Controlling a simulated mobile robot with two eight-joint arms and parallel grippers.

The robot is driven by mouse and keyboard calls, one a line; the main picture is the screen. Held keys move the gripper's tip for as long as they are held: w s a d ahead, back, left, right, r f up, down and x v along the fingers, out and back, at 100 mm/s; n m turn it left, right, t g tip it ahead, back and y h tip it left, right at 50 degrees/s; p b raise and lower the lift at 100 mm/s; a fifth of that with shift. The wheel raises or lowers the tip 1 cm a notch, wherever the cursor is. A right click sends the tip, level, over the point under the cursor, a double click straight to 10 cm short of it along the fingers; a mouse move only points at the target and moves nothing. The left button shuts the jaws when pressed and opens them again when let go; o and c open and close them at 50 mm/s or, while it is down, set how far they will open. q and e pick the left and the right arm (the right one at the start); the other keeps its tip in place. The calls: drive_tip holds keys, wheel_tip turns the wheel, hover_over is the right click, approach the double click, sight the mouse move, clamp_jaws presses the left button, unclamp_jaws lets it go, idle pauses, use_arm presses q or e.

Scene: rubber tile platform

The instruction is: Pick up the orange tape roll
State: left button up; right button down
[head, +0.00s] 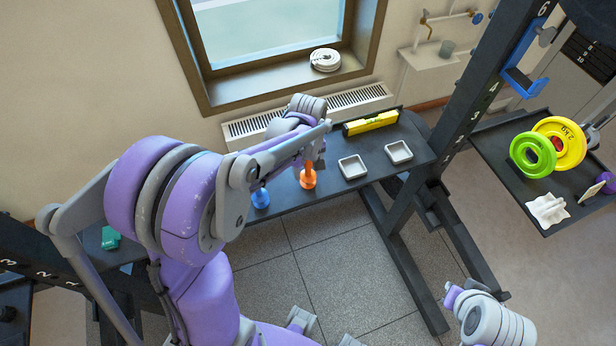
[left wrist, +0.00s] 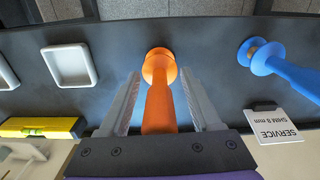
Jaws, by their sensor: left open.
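The only orange thing on the dark shelf is an object with a round flanged head and a narrower body (head: 308,178), looking more like a handle or spindle than a flat tape ring. In the left wrist view it (left wrist: 160,68) stands between the two grey fingers, its body running back toward the palm. My left gripper (left wrist: 160,76) is open, with a finger on each side and a visible gap to the orange object. In the head view my left gripper (head: 318,150) is at the orange object, partly hidden by my arm.
A similar blue object (head: 261,198) stands left of the orange one, with a white service card (left wrist: 275,126) near it. Two white square trays (head: 352,167) and a yellow level (head: 371,123) lie to the right. A white coil (head: 325,60) rests on the windowsill.

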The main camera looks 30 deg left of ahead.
use_arm(q)
clamp_jaws()
idle(0.3)
